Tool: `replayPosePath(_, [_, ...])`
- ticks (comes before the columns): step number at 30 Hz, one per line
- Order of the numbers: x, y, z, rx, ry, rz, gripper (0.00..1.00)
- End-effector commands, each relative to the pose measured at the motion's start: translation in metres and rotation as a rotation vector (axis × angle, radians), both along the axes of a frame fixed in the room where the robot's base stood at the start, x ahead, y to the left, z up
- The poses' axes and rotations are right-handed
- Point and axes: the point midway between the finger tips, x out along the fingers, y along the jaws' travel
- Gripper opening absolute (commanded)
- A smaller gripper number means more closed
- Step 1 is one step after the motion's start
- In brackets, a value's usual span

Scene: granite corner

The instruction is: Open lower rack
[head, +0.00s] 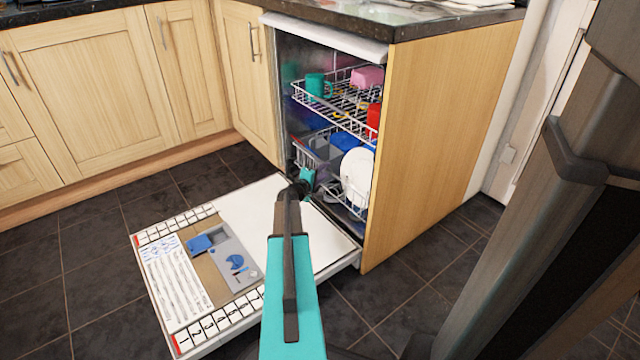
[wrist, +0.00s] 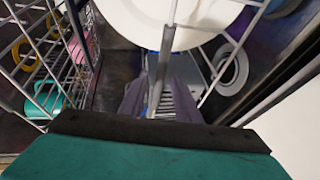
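The lower rack (head: 318,168) is a white wire basket inside the open dishwasher. It holds a white plate (head: 357,172) and blue items. The wrist view shows the lower rack's wires (wrist: 228,52) and the plate (wrist: 190,22) close up, turned sideways. My gripper (head: 303,180) is at the front of the lower rack, above the lowered door (head: 315,232). In the wrist view my gripper (wrist: 161,98) has its two fingers apart, with a grey rack wire (wrist: 163,75) running between them. Whether either finger touches the wire is hard to tell.
The upper rack (head: 345,115) is above, holding a green mug (head: 318,85), a pink item (head: 367,77) and a red item (head: 374,118). A wooden side panel (head: 430,140) bounds the right. Tiled floor (head: 90,250) is clear at left.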

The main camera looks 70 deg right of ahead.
Motion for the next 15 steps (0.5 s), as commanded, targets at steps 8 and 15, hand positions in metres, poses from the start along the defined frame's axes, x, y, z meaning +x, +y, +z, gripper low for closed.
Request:
replayPosePath(8, [-0.003, -0.023, -0.006, 0.001, 0.001, 0.000, 0.30])
replayPosePath(15, [-0.004, -0.026, -0.006, 0.001, 0.001, 0.001, 0.30])
